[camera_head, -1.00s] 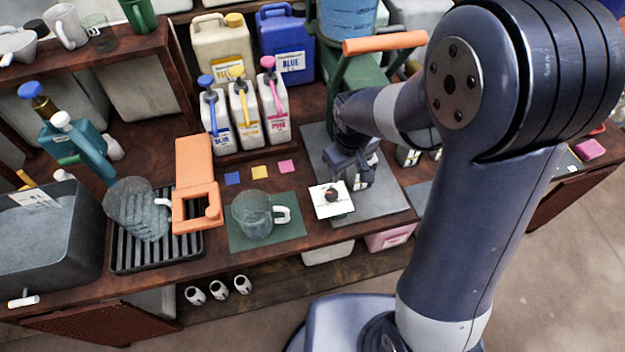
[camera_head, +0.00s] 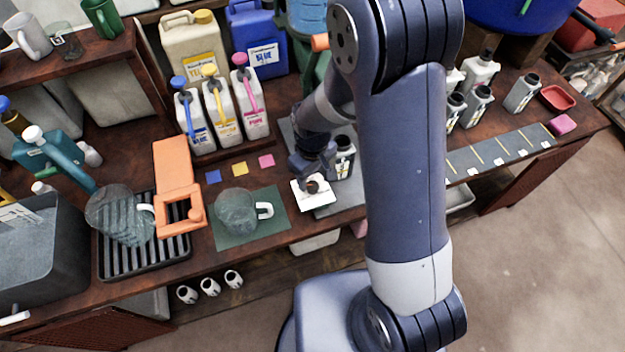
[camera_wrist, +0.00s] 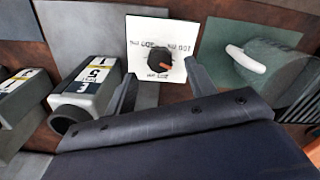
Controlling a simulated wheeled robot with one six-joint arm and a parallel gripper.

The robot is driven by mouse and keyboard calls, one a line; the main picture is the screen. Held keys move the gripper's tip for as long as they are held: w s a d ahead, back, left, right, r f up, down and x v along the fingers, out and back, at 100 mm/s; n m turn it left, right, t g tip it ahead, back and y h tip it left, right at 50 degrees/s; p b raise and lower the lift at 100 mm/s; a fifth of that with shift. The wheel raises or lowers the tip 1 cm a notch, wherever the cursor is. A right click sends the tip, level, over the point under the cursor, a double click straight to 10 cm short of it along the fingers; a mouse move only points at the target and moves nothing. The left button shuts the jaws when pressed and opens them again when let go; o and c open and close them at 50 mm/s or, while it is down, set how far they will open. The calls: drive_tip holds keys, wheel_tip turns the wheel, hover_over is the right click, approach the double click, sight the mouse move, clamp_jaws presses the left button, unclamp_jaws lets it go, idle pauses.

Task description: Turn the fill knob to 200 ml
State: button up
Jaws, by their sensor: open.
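The fill knob (camera_wrist: 160,59) is a dark round knob with an orange pointer mark, on a white dial plate (camera_wrist: 137,28) with printed markings. The pointer is toward the right in the wrist view; the markings are too blurred to read surely. In the head view the knob (camera_head: 312,187) sits on its white plate (camera_head: 300,197) at the counter's front edge. My gripper (camera_wrist: 163,85) is open, its two fingers apart on either side of and short of the knob in the wrist view. In the head view my gripper (camera_head: 314,172) is just behind the knob, nothing held.
A glass jug (camera_head: 236,211) with a white handle stands on a green mat (camera_head: 279,220) left of the plate. A white and dark bottle (camera_head: 343,157) stands close right of my gripper. An orange stand (camera_head: 176,170) and a drying rack (camera_head: 116,262) are further left.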

sight(313, 185)
drive_tip(key=shift+f, duration=1.7)
drive_tip(key=c, duration=1)
drive_tip(key=shift+o, duration=0.2)
drive_tip(key=shift+m, duration=0.3)
drive_tip(key=shift+f+m+b, duration=0.1)
drive_tip(key=shift+m+b, duration=0.8)
drive_tip(key=shift+m, duration=0.1)
drive_tip(key=m+b, duration=0.1)
drive_tip(key=m, duration=0.2)
drive_tip(key=shift+m+b, duration=0.3)
drive_tip(key=shift+b, duration=0.05)
drive_tip(key=m+b, duration=0.1)
drive_tip(key=m, duration=0.2)
drive_tip(key=shift+m, duration=0.3)
drive_tip(key=shift+m+b, duration=0.65)
drive_tip(key=shift+m, duration=1.25)
